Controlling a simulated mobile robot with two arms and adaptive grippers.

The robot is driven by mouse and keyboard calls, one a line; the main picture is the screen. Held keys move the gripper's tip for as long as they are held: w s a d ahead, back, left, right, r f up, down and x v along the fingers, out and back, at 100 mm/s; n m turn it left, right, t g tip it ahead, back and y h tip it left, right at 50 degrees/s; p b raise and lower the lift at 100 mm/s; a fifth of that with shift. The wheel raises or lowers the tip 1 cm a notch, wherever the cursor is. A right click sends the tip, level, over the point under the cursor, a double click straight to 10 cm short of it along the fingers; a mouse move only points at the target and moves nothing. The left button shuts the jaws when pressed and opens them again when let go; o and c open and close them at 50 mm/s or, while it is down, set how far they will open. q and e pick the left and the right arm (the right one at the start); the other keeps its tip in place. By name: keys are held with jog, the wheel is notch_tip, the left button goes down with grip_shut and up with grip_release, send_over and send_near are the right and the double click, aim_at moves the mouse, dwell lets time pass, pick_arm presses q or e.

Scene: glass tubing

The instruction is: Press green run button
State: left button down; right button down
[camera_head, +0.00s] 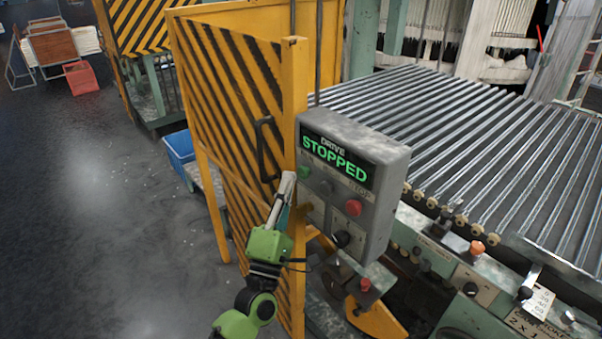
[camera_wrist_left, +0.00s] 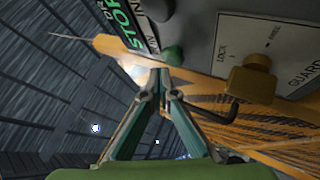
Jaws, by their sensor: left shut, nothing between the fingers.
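The green run button (camera_head: 304,172) sits at the left of the button row on the grey control box (camera_head: 380,220), under a display (camera_head: 337,160) reading "DRIVE STOPPED". My left gripper (camera_head: 289,178) is shut and empty, its tips just left of and slightly below the green button in the head view. In the left wrist view the green button (camera_wrist_left: 173,55) shows just beyond the closed fingertips (camera_wrist_left: 160,75). I cannot tell whether they touch. A grey button (camera_head: 325,187) and a red button (camera_head: 353,207) are to its right. My right gripper is not in view.
A yellow post (camera_head: 293,80) and striped guard door (camera_head: 235,110) with a dark handle (camera_head: 263,145) stand close left of the box. The roller bed (camera_head: 480,140) lies behind right. Open floor (camera_head: 80,200) is at left.

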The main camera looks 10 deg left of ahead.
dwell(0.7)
pick_arm(q)
jog(key=shift+w+d, duration=0.3)
jog(key=shift+w, duration=0.05)
jog(key=shift+w+d+b, duration=0.3)
jog(key=shift+w+b, duration=0.1)
jog(key=shift+b, duration=0.05)
dwell(0.7)
jog(key=shift+s, duration=0.1)
jog(key=shift+s+a, duration=0.5)
jog(key=shift+s, duration=0.15)
